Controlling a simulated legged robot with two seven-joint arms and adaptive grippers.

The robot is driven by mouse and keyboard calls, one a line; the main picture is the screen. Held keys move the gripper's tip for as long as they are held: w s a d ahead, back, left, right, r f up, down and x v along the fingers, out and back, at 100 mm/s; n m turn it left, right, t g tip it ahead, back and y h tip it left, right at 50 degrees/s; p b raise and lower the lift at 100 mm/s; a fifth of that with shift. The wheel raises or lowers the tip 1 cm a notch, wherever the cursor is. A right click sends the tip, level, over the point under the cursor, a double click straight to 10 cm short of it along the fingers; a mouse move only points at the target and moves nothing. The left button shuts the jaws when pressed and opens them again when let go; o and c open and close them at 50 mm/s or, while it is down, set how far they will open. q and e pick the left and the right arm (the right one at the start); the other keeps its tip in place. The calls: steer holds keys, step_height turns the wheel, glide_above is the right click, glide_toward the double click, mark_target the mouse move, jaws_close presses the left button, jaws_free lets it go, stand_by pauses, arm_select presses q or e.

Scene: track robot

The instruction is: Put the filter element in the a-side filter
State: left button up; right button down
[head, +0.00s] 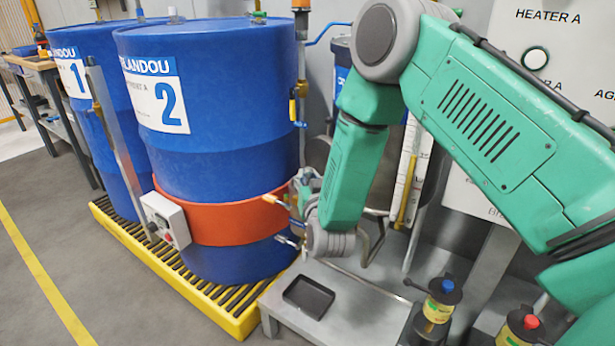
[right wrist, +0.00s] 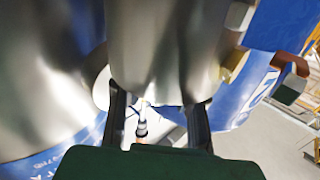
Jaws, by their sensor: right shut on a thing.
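My right arm comes in from the right in the head view, and its gripper (head: 304,192) is small and partly hidden behind my forearm, beside the drum marked 2. In the right wrist view, the two dark fingers of my right gripper (right wrist: 156,108) stand on either side of a grey, shiny cylinder (right wrist: 155,50) and are shut on it. I cannot tell whether this cylinder is the filter element. The a-side filter cannot be told for certain in either view. My left gripper is not in view.
Blue drum 2 (head: 215,70) has an orange band (head: 225,215) and stands with drum 1 (head: 75,60) on a yellow grated pallet (head: 215,318). A black tray (head: 308,297) lies on a grey stand. Blue-capped (head: 438,305) and red-capped (head: 520,328) bottle-like units stand at lower right.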

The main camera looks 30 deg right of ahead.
steer(key=c, duration=1.7)
jaws_free()
steer(key=shift+a+r, duration=0.1)
steer(key=shift+a, duration=0.05)
steer(key=shift+o, duration=0.7)
steer(key=shift+a, duration=0.2)
steer(key=shift+r, duration=0.1)
